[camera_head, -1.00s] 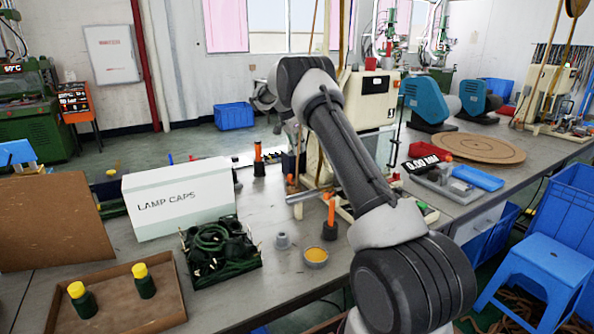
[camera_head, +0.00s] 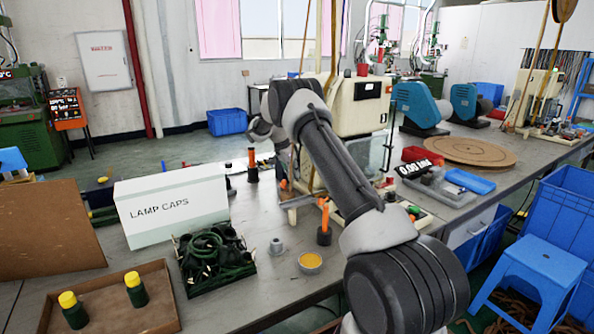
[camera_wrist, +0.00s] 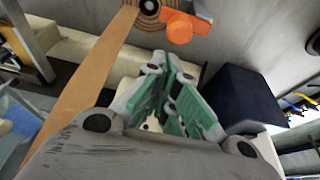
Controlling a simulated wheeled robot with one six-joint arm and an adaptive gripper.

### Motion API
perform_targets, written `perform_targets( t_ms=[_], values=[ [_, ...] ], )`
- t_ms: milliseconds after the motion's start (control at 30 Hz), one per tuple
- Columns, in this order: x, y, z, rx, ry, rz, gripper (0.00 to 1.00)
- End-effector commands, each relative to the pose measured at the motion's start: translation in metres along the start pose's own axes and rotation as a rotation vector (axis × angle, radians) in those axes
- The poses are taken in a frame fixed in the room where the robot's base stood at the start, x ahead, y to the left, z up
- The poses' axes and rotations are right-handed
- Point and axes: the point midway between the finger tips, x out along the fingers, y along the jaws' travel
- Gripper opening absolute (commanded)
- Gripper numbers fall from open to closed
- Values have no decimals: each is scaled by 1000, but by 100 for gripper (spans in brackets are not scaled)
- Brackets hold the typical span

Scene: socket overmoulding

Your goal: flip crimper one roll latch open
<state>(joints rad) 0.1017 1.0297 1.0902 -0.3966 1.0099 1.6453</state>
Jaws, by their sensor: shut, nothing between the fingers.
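A cream crimping machine (camera_head: 362,108) stands on the bench behind my arm in the head view. I take it as crimper one, but no label confirms this. In the wrist view a round wooden-looking roll (camera_wrist: 148,9) with a dark centre sits at the top, and a tan strip runs down-left from it. An orange piece (camera_wrist: 180,29) beside the roll may be the latch; its open or closed position is unclear. My gripper (camera_wrist: 172,66), with green finger pads, is shut and empty, below the orange piece in the picture and apart from it. My gripper is hidden in the head view.
A dark blue block (camera_wrist: 238,97) is close to the right of my fingers. On the bench are a LAMP CAPS box (camera_head: 172,207), a crate of green cables (camera_head: 214,262), an orange-handled tool (camera_head: 324,222) and a yellow-filled cup (camera_head: 310,262). A blue stool (camera_head: 540,262) stands at right.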

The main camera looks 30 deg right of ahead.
Motion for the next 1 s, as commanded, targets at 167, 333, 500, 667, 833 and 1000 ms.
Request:
perform_targets(
  t_ms=[167, 333, 500, 667, 833, 1000],
  values=[
    [-3, 0, 9, 0, 0, 0, 0],
    [-3, 0, 10, 0, 0, 1, 0],
    [-3, 0, 10, 1, 0, 1, 0],
    [-3, 1, 11, 16, 0, 7, 0],
    [-3, 2, 12, 50, 0, 19, 0],
    [-4, 3, 12, 73, 0, 27, 0]
  ],
)
